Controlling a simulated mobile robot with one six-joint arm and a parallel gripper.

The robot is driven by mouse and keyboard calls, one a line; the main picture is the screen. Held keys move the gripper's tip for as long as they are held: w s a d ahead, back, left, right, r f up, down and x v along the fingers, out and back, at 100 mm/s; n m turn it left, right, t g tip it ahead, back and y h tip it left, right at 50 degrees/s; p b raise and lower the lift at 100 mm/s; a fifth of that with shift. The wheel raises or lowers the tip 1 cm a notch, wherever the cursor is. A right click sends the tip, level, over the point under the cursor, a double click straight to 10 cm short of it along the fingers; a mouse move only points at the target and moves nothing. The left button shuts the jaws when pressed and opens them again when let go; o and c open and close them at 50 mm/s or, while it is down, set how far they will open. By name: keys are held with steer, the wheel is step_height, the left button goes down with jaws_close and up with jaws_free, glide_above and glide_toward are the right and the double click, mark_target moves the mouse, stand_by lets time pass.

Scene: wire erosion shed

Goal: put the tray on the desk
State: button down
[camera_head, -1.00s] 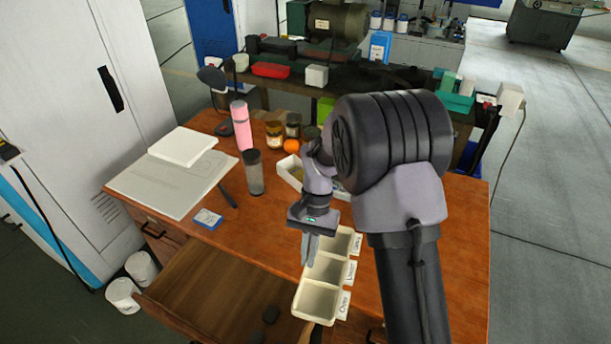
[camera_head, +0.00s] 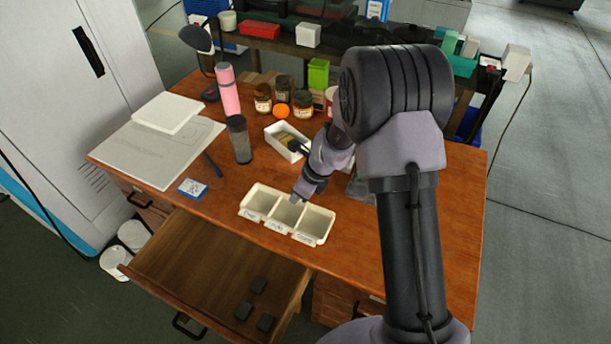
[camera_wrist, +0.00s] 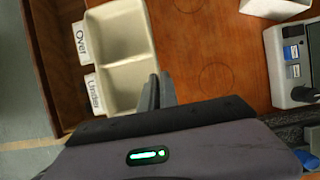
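The tray (camera_head: 313,228) is a cream, three-compartment box with white labels along its front side. In the head view it looks level and sits over the front part of the wooden desk (camera_head: 385,225); whether its base touches the top is hard to tell. In the wrist view the tray (camera_wrist: 125,75) shows two compartments, with labels reading "Over" and "Under". My gripper (camera_head: 298,199) is at the tray's rear long wall. In the wrist view its fingers (camera_wrist: 157,90) are close together at that rim, seemingly with the wall between them.
An open drawer (camera_head: 200,262) with several dark blocks sticks out below the desk front. Behind the tray stand a white box (camera_head: 283,150), a dark tumbler (camera_head: 239,140), a pink bottle (camera_head: 228,90) and jars (camera_head: 303,104). A blue-and-white card (camera_head: 192,188) lies left.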

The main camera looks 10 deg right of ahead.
steer(key=w+d, duration=0.4)
steer(key=w+d+f+b, duration=0.1)
steer(key=w, duration=0.1)
steer(key=shift+d, duration=0.4)
steer(key=shift+f+b, duration=1.25)
steer(key=shift+f, duration=0.6)
steer(key=c, duration=1.6)
jaws_free()
steer(key=shift+r, duration=0.15)
